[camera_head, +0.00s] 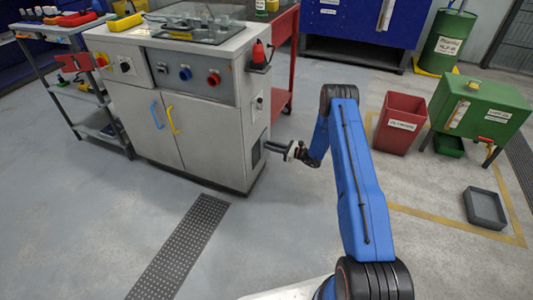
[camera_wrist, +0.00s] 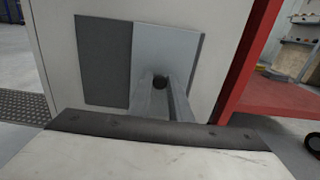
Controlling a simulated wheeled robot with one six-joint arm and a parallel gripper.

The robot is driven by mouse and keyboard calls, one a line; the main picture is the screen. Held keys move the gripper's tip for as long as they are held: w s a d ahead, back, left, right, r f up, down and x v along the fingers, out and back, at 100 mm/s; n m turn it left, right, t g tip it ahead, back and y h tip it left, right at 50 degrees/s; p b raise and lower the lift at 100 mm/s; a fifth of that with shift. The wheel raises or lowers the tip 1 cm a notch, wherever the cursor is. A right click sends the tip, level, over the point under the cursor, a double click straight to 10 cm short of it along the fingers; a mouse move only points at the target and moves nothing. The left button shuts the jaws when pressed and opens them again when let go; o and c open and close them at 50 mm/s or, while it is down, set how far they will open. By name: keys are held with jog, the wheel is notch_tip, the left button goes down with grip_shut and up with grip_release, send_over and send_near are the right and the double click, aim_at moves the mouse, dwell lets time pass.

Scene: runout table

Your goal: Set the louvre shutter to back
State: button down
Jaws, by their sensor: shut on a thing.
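The louvre shutter is low on the side wall of the white cabinet. In the wrist view it shows as a light grey plate (camera_wrist: 185,45) over the right part of a dark grey panel (camera_wrist: 103,60). The panel's left part is uncovered, and a thin dark strip shows right of the plate. My gripper (camera_wrist: 160,85) has its two fingers shut on a small dark knob (camera_wrist: 159,82) on the plate. In the head view my gripper (camera_head: 270,147) reaches left to the cabinet side, beside the dark louvre (camera_head: 257,152). Any back marking is not readable.
The cabinet (camera_head: 190,130) has knobs and blue and yellow door handles. A red cart (camera_head: 285,60) stands close behind it, and its red frame (camera_wrist: 255,60) is right of the shutter. A red bin (camera_head: 400,125) and green tank (camera_head: 480,105) are farther right. The floor in front is clear.

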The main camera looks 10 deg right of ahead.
jog(key=shift+w+d, duration=0.45)
jog(key=shift+w, duration=0.1)
jog(key=c, duration=1.6)
grip_release()
jog(key=shift+d, duration=0.1)
jog(key=v, duration=1.7)
jog(key=shift+s, duration=0.1)
jog(key=shift+d, duration=0.1)
jog(key=shift+r, duration=0.15)
